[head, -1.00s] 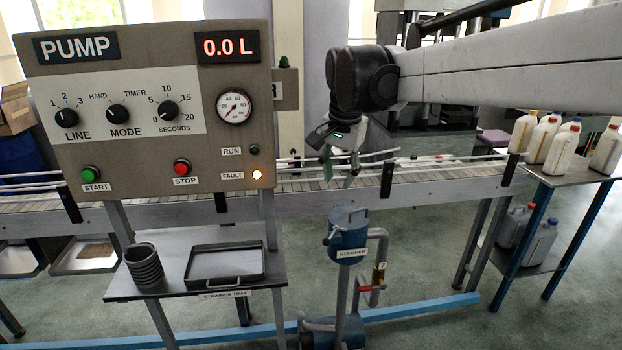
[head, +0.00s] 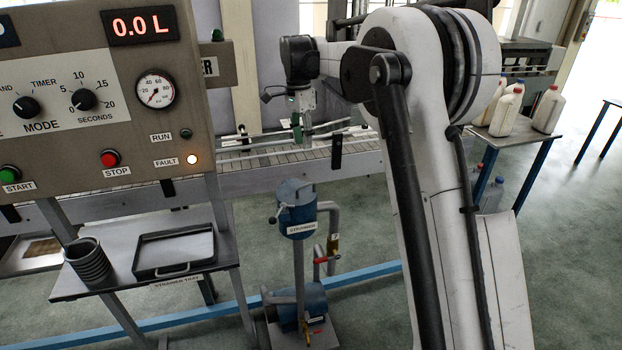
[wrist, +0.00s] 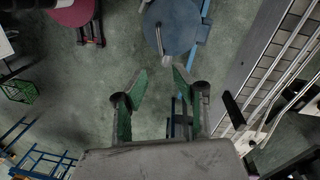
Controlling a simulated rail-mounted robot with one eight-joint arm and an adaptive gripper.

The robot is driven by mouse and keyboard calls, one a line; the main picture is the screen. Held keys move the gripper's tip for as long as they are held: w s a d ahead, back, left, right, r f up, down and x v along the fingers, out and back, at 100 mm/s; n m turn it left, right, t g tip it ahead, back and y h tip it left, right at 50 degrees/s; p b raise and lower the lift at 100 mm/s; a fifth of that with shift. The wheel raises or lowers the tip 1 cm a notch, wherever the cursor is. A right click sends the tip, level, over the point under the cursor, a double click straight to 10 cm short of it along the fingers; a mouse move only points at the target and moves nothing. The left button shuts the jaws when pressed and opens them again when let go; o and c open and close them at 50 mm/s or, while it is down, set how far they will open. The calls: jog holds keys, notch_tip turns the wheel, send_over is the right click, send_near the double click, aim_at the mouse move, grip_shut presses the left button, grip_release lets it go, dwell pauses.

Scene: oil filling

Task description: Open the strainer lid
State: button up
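The strainer (head: 298,222) is a blue cylinder on a pipe stand, with its flat round lid (head: 294,190) on top. A small dark-tipped lever sticks out on its left side. The round blue-grey lid also shows at the top of the wrist view (wrist: 172,22), with a thin metal piece at its left edge. My gripper (head: 303,146) is above the strainer, apart from it, near the conveyor in the head view. In the wrist view my gripper (wrist: 160,78) has its two green-sided fingers spread, with only floor between them. The lid lies beyond the fingertips.
A conveyor (head: 260,165) runs behind the strainer. Bottles (head: 506,110) stand on a table at right. A red-handled valve (head: 327,259) is beside the strainer.

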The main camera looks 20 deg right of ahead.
jog(key=f, duration=0.4)
jog(key=s+f+p, duration=0.1)
jog(key=f, duration=0.8)
jog(key=shift+s+d+f, duration=0.15)
jog(key=shift+f, duration=0.15)
grip_shut()
